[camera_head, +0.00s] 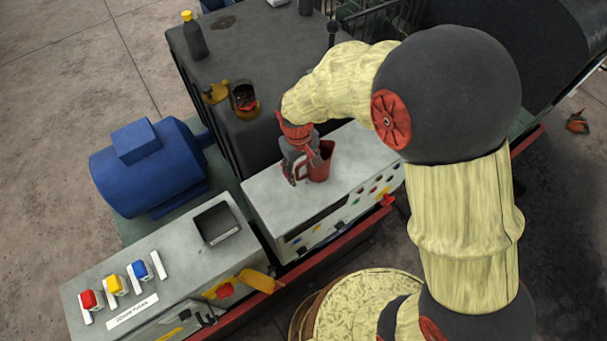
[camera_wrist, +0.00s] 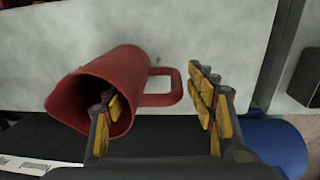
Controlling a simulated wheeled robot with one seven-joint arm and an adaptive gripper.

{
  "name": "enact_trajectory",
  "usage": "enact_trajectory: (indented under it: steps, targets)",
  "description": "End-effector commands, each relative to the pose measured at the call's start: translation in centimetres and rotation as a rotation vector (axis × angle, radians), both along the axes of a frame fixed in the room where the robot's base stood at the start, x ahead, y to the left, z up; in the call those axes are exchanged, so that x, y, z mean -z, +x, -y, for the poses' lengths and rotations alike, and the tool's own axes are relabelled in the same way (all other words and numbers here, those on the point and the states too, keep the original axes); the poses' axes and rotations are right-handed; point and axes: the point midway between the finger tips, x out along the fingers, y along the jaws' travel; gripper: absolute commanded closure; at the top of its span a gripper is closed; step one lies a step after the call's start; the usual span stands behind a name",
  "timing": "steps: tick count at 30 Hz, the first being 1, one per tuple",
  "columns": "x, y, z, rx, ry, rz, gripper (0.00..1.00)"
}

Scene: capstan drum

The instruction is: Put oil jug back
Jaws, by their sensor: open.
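The red oil jug (camera_head: 321,168) stands upright on the light grey control box (camera_head: 270,200) in the head view. In the wrist view the jug (camera_wrist: 98,86) shows its open mouth at lower left and its handle (camera_wrist: 176,88) toward the right. My gripper (camera_head: 303,171) is open at the jug's handle side. In the wrist view my gripper (camera_wrist: 160,108) has its left finger overlapping the jug's mouth and its right finger beyond the handle. The handle lies between the fingers as seen; whether they touch it, I cannot tell.
A dark cabinet (camera_head: 240,130) behind holds a black bottle with a yellow cap (camera_head: 194,36) and an open can (camera_head: 243,100). A blue motor (camera_head: 147,165) sits at left. A second grey box with a square recess (camera_head: 217,223) and coloured switches stands in front left.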

Motion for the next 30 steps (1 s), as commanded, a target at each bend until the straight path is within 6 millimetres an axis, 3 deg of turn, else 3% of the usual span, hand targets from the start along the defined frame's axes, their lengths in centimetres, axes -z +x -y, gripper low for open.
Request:
enact_trajectory:
  steps: [6, 10, 22, 26, 30]
  targets:
    - [-4.5, -0.1, -0.3, -0.001, 0.001, 0.004, 0.44]
    - [-6.3, -0.1, -0.4, -0.001, 0.001, 0.003, 0.44]
    - [-8.0, -0.3, -0.2, 0.005, 0.002, 0.004, 0.44]
    - [-10.2, -0.5, 1.4, 0.043, 0.021, 0.034, 0.44]
    - [-15.3, -1.9, 5.4, 0.142, 0.064, 0.108, 0.44]
